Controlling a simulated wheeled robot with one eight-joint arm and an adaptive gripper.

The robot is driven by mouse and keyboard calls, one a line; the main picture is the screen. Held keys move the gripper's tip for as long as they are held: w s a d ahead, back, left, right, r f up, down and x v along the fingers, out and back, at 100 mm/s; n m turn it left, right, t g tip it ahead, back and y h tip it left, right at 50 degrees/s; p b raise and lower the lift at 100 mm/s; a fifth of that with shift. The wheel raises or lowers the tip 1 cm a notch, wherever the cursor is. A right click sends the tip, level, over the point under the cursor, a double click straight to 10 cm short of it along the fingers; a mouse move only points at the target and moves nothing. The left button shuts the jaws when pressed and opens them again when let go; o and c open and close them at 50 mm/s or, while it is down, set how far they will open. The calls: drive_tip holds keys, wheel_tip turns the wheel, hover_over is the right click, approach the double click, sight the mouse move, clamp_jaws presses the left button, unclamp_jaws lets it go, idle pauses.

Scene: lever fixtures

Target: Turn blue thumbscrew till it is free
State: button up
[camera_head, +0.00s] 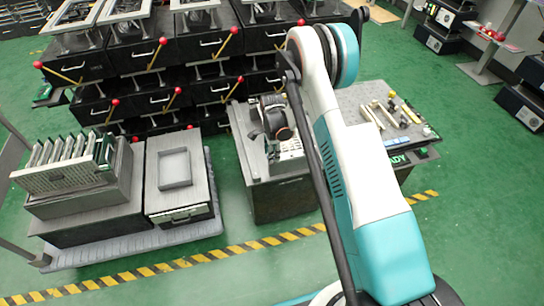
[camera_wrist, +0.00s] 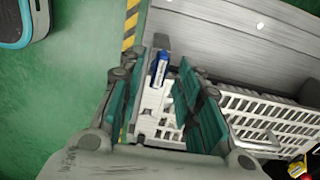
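In the wrist view a small blue part (camera_wrist: 160,68), which looks like the blue thumbscrew, sits at the upper end of a white slotted fixture (camera_wrist: 158,115). My gripper (camera_wrist: 163,64) is open, with its teal-padded fingers on either side of the blue part. A gap shows between the pads, and I cannot tell whether either pad touches it. In the head view my gripper (camera_head: 271,120) is over the left part of the grey worktable (camera_head: 345,98), beside the white fixture (camera_head: 290,149). The blue part cannot be made out in the head view.
A white grille-like frame (camera_wrist: 270,122) lies to the right in the wrist view. Several light-coloured parts (camera_head: 385,115) lie on the table's right side. Black lever cabinets (camera_head: 160,100) stand behind on the left. A grey tray (camera_head: 175,168) stands left, across a narrow green floor gap.

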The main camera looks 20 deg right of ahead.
drive_tip(key=shift+f, duration=0.5)
clamp_jaws()
